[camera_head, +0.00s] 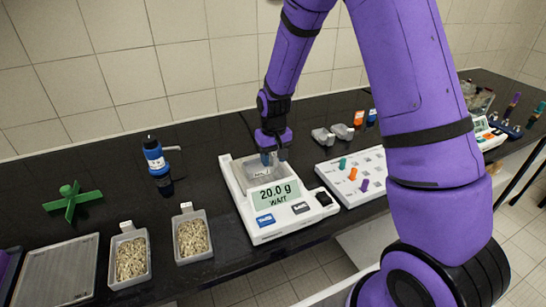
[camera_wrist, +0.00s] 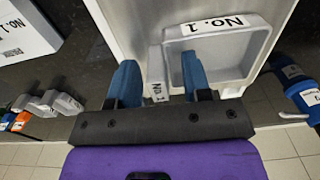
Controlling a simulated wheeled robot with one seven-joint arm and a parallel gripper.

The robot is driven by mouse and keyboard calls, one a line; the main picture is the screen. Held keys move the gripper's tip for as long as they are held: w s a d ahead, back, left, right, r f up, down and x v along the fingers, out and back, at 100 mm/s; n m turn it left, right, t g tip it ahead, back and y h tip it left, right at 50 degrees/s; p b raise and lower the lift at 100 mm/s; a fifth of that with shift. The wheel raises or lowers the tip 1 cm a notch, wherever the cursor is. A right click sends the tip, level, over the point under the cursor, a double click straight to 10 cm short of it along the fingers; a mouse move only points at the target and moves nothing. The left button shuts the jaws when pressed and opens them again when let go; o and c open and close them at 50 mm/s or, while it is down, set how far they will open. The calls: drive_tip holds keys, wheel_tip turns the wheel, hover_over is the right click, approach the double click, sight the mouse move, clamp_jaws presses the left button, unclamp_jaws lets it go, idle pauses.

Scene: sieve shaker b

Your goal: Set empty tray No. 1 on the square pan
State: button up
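The grey tray No. 1 (camera_head: 258,174) sits on top of the white balance (camera_head: 281,229), over where its square pan would be. The pan is mostly hidden under the tray. The balance display (camera_head: 275,193) reads 20.0 g and WAIT. In the wrist view the tray (camera_wrist: 217,57) looks empty, with a "No. 1" label on its far rim and a small labelled tab (camera_wrist: 156,75) towards me. My gripper (camera_head: 273,157) is down at the tray's tab. Its blue fingers, also in the wrist view (camera_wrist: 158,60), stand apart on either side of the tab, with gaps showing.
Two grain-filled trays (camera_head: 115,258) (camera_head: 180,236) and a blue-black bottle (camera_head: 157,165) stand left of the balance. A white board with coloured pegs (camera_head: 338,171) is close on its right.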

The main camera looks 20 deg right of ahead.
wheel_tip(320, 180, up, 12)
drive_tip(key=s+d+r+t, duration=0.2)
drive_tip(key=s+r+t, duration=0.1)
drive_tip(key=s+r, duration=1.15)
drive_tip(key=s+r+t, duration=0.2)
drive_tip(key=s+r, duration=0.2)
drive_tip(key=s, duration=1.1)
drive_tip(key=shift+d, duration=0.4)
